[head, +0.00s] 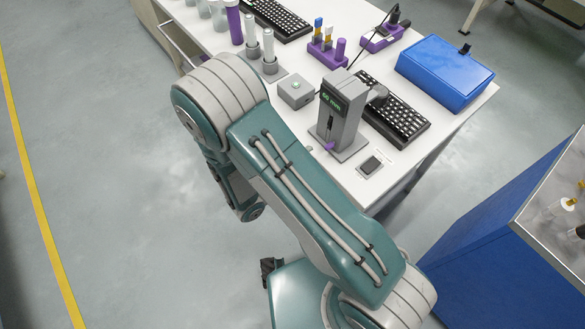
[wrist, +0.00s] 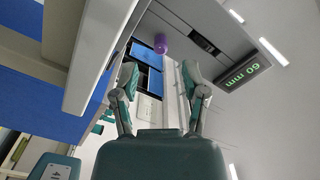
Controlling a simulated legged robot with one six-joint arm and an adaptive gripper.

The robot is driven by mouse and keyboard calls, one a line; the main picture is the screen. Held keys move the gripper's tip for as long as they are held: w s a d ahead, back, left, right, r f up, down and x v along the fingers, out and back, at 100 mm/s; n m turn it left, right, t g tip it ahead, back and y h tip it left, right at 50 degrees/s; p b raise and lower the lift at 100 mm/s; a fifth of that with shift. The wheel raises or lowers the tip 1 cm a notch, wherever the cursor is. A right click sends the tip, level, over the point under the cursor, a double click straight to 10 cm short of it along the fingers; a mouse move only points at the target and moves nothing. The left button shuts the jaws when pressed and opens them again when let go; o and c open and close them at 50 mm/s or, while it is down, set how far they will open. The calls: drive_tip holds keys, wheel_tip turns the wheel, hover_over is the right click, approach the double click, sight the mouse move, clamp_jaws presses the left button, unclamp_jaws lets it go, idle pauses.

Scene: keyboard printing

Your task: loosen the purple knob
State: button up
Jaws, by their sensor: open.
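The purple knob (head: 330,146) sits low on the front of a grey upright device (head: 343,112) with a green display, on the white table. In the wrist view the knob (wrist: 160,43) is a small purple cylinder beyond my fingertips. My gripper (wrist: 160,78) is open and empty, with its two fingers spread to either side below the knob in the picture. The fingers appear apart from the knob. The device's display (wrist: 242,75) reads 60 mm and appears upside down in the wrist view. I cannot make out my gripper's fingers in the head view.
Keyboards (head: 396,112), a blue box (head: 444,72), purple holders (head: 327,51) and a small grey box (head: 296,92) stand on the white table (head: 362,196). A blue cabinet (head: 497,240) is at the right. The floor at the left is clear.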

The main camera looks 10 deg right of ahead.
drive_tip(key=v, duration=0.6)
drive_tip(key=shift+a, duration=0.2)
drive_tip(key=s+d+r+n+g+y, duration=0.1)
drive_tip(key=s+d+r+n+y, duration=0.2)
drive_tip(key=r+n+y, duration=0.2)
drive_tip(key=s+d+r+n+g+y, duration=0.1)
drive_tip(key=s+d+r+n+y, duration=0.2)
drive_tip(key=r+n, duration=0.7)
drive_tip(key=s+d+r+n+g+y, duration=0.1)
drive_tip(key=s+d+r+n+y, duration=0.2)
drive_tip(key=r+n+y, duration=0.4)
wheel_tip(320, 180, up, 4)
drive_tip(key=shift+s+d+r+y, duration=0.15)
drive_tip(key=shift+s+d+y, duration=0.2)
drive_tip(key=shift+d, duration=0.15)
